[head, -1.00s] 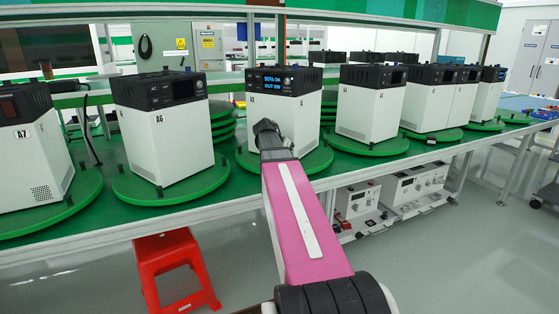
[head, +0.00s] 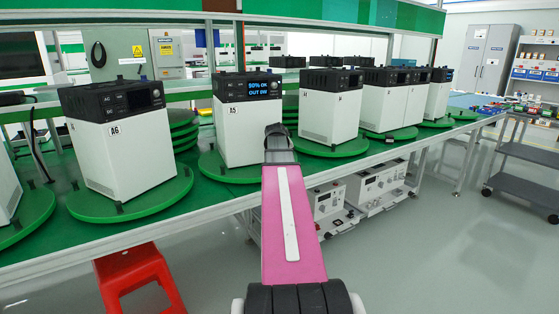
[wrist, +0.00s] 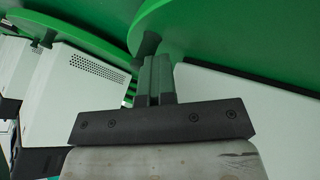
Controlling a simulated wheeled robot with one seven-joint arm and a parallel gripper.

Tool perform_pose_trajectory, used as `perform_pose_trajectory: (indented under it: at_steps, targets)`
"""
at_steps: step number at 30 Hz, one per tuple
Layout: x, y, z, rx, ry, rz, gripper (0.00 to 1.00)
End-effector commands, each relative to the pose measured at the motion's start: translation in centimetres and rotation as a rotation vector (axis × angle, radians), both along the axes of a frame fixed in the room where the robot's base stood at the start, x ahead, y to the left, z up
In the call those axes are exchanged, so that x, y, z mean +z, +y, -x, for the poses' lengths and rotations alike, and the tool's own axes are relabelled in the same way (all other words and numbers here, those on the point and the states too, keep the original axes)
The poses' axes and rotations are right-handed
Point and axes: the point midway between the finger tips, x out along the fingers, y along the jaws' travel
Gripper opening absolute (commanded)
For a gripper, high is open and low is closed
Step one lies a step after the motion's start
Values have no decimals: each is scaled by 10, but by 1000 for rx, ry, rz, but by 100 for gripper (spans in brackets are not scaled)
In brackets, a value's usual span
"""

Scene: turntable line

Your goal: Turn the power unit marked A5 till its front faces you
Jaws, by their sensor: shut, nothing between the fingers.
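The power unit A5 (head: 250,138) is a white box with a dark top and a lit blue display. It stands on a green turntable (head: 212,172). Its display face shows almost straight on, with a narrow strip of its left side visible. My gripper (head: 277,130) is at the lower right of A5 in the head view, partly covering its right edge; contact cannot be told. In the wrist view my gripper (wrist: 157,75) is shut and empty, close to a dark peg (wrist: 150,44) at a green turntable's rim.
Unit A6 (head: 135,155) stands left on its own turntable; another unit (head: 330,118) stands to the right, with more beyond. A red stool (head: 137,280) is below the bench at left. A grey cart (head: 530,165) stands at right. The floor at lower right is clear.

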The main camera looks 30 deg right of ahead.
Motion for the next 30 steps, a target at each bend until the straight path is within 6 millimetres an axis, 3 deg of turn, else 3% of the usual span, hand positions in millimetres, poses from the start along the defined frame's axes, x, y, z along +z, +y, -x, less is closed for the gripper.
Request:
perform_pose_trajectory:
  at_steps: [12,30]
  targets:
    - [-1,-27,-16,-4,5,1,0]
    - [0,-28,-18,-3,3,1,0]
